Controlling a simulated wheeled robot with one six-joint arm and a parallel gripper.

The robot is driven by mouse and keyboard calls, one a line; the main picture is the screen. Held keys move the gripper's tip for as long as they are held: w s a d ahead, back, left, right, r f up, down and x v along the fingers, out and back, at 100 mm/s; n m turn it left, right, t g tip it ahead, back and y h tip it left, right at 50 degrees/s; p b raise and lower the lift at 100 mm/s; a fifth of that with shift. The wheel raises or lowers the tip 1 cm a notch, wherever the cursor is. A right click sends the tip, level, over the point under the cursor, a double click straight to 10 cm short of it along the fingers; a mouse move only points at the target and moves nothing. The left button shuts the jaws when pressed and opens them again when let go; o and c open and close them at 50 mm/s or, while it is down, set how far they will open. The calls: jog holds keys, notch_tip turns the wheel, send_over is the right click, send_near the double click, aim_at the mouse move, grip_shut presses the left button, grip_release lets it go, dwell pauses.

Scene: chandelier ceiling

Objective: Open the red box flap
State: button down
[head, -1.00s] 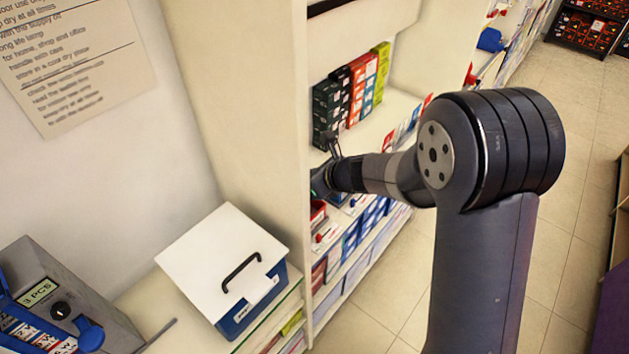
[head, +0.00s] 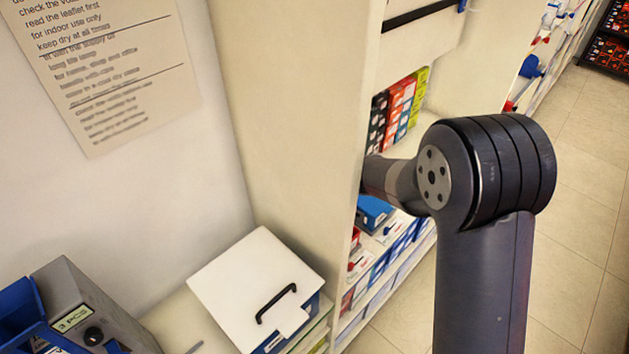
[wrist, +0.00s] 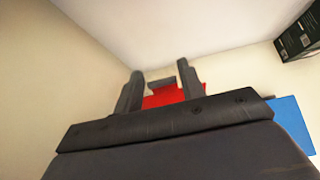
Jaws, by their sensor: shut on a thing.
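My gripper (wrist: 160,70) shows in the wrist view, its two dark fingers shut on the red box flap (wrist: 176,96). Only a patch of red shows between and below the fingers, with a small dark grey piece beside it. The rest of the red box is hidden behind my gripper's body. In the head view my gripper is hidden behind the cream upright panel of the shelf unit, so the flap does not show there.
The cream upright panel (head: 300,130) stands left of my arm. Coloured boxes (head: 398,105) stand on the shelf, and a blue box (head: 374,211) lies below my arm. A white-lidded box (head: 240,285) stands at lower left. Dark boxes (wrist: 299,40) and a blue surface (wrist: 290,120) flank my gripper on the right.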

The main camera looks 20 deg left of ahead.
jog(key=shift+w+a+r, duration=0.15)
jog(key=shift+w+a, duration=0.1)
jog(key=shift+a, duration=0.25)
jog(key=c, duration=1.3)
grip_release()
jog(key=shift+a, duration=0.1)
jog(key=o, duration=0.4)
jog(key=shift+d, duration=0.2)
jog(key=v, duration=1)
jog(key=shift+s+d+b, duration=0.2)
jog(key=shift+b, duration=0.15)
jog(key=shift+a, duration=0.1)
